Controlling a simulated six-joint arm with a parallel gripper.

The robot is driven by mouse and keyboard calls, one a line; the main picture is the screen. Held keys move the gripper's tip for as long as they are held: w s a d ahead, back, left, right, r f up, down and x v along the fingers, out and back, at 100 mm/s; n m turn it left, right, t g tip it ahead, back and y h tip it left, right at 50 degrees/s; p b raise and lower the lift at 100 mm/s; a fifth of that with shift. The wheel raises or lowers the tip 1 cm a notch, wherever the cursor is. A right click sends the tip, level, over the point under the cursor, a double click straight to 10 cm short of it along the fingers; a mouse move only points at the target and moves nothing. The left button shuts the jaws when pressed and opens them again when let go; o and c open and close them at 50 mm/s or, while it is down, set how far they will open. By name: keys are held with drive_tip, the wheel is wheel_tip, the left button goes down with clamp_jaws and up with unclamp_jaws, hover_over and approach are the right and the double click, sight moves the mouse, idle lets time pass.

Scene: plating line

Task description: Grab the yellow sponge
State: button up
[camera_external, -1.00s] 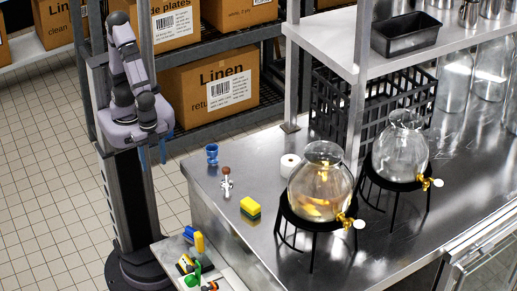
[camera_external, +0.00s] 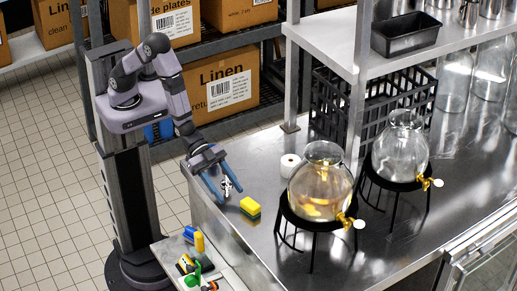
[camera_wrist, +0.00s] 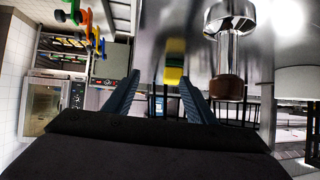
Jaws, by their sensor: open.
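The yellow sponge (camera_external: 250,205) has a dark green underside and lies on the steel counter (camera_external: 300,255) near its left edge. It also shows in the wrist view (camera_wrist: 174,72), ahead and between my two fingers. My gripper (camera_external: 222,192) is open, with its blue fingers low over the counter just left of the sponge and apart from it. In the wrist view its fingers (camera_wrist: 160,88) stand apart with nothing held between them.
A metal tool with a brown knob (camera_wrist: 228,60) stands close to my right finger in the wrist view. A white roll (camera_external: 289,166) and a glass dispenser (camera_external: 320,190) on a black stand are right of the sponge. Colourful tools (camera_external: 195,268) lie on a lower cart.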

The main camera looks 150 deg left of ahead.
sight(249, 203)
drive_tip(key=shift+w+a+r+t, duration=0.15)
drive_tip(key=shift+w+a+t, duration=0.15)
drive_tip(key=shift+a, duration=0.15)
drive_tip(key=shift+w+a+r+t, duration=0.2)
drive_tip(key=shift+a+t, duration=0.1)
drive_tip(key=shift+a, duration=0.1)
drive_tip(key=shift+w+a+n+t+y, duration=0.2)
drive_tip(key=shift+a+n+t+y, duration=0.1)
drive_tip(key=shift+a+n+y, duration=0.15)
drive_tip(key=shift+p+x, duration=0.9)
drive_tip(key=shift+x, duration=0.65)
drive_tip(key=shift+p+x, duration=1)
drive_tip(key=shift+x, duration=1.15)
drive_tip(key=c, duration=1.1)
